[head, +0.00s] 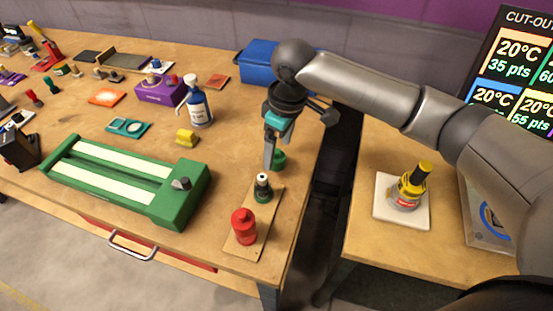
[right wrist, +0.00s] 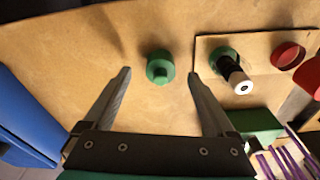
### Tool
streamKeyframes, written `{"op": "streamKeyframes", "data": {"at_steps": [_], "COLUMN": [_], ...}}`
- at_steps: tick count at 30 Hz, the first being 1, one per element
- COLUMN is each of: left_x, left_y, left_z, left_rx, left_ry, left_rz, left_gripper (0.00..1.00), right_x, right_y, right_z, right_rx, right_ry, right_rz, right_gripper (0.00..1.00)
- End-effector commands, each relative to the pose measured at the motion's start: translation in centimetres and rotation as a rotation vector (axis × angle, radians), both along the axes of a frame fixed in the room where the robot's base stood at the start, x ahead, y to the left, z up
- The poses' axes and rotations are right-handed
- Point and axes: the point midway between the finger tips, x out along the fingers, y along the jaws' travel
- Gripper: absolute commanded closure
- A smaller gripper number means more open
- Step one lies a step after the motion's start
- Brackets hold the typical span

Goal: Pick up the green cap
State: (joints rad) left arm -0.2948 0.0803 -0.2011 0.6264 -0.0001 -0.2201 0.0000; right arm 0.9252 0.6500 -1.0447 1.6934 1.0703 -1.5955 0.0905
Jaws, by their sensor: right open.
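The green cap (head: 279,158) stands on the wooden table near its right edge. It also shows in the right wrist view (right wrist: 160,66) as a round green piece with a smaller knob on top. My right gripper (head: 269,160) points down beside the cap and partly covers it in the head view. In the right wrist view, its two fingers (right wrist: 158,78) are spread wide with nothing held. The cap appears between and just past the fingertips there; I cannot tell the height gap. My left gripper is not in view.
A thin board close by holds a green-based bottle with a black-and-white top (head: 263,187) and a red bottle (head: 243,226). A green slot track (head: 180,207) lies to the left. A blue bin (head: 257,62) stands behind. A gap separates the side table with a yellow bottle (head: 408,190).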

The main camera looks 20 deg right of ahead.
Motion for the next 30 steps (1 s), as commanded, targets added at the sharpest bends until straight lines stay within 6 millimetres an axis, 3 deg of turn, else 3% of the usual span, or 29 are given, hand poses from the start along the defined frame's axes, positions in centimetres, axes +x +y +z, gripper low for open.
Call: {"op": "streamKeyframes", "data": {"at_steps": [4, 12, 30], "left_x": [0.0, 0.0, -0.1], "left_y": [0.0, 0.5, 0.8], "left_z": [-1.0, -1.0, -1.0], "left_rx": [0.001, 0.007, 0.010], "left_ry": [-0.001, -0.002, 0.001], "left_rz": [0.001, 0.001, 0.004], "left_gripper": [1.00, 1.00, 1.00], "right_x": [0.1, 0.2, 0.2], "right_y": [0.3, 0.3, 0.3], "right_z": [-2.5, -2.7, -2.6], "right_rx": [0.000, 0.000, 0.000], "right_ry": [0.001, 0.000, 0.000], "right_rz": [0.000, 0.001, 0.001], "right_gripper": [0.10, 0.11, 0.78]}}
